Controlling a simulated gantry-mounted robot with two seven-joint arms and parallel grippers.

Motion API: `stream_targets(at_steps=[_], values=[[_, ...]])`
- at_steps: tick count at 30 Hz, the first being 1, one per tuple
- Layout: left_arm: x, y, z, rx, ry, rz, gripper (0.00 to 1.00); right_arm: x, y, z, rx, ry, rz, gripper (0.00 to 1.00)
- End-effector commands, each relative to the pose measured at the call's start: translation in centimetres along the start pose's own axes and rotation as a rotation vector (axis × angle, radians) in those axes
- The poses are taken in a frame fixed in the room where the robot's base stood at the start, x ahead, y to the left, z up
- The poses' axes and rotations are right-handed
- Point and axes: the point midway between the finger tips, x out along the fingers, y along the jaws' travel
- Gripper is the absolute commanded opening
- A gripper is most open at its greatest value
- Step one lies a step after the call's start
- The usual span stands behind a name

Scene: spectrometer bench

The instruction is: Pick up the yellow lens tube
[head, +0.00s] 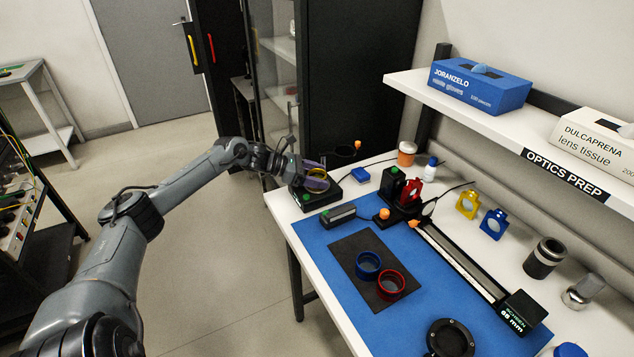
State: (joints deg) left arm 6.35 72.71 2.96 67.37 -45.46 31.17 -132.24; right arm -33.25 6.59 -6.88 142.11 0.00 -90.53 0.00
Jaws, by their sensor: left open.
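The yellow lens tube seems to be the yellow-rimmed ring (319,175) at the far left of the bench, on or just above a black device (322,194). A purple patch shows within or beside its rim, and my gripper partly hides it. My left gripper (306,172) is open right at the ring, with its fingers beside or around it; I cannot tell whether they touch it. My right gripper is not in view.
Blue (368,265) and red (391,285) rings stand on a dark mat (350,250) on the bench. Black devices with green and orange knobs stand near my gripper. A long rail (460,262) crosses the bench. A shelf (480,115) with boxes overhangs the back.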

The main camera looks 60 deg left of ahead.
Motion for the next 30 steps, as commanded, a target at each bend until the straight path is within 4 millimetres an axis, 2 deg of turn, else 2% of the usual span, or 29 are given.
stream_targets(at_steps=[7, 19, 27, 30], values=[[1.5, 0.0, 0.0, -0.001, -0.001, -0.001, 0.70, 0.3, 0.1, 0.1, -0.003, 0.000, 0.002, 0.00], [1.8, 0.0, 0.0, 0.000, 0.002, 0.000, 0.70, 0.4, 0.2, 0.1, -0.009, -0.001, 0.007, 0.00], [1.8, -0.1, 0.0, 0.000, 0.002, -0.001, 0.28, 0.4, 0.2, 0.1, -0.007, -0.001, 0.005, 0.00], [1.8, 0.0, 0.0, 0.000, 0.001, 0.000, 0.23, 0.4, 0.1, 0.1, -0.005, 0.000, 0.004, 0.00]])
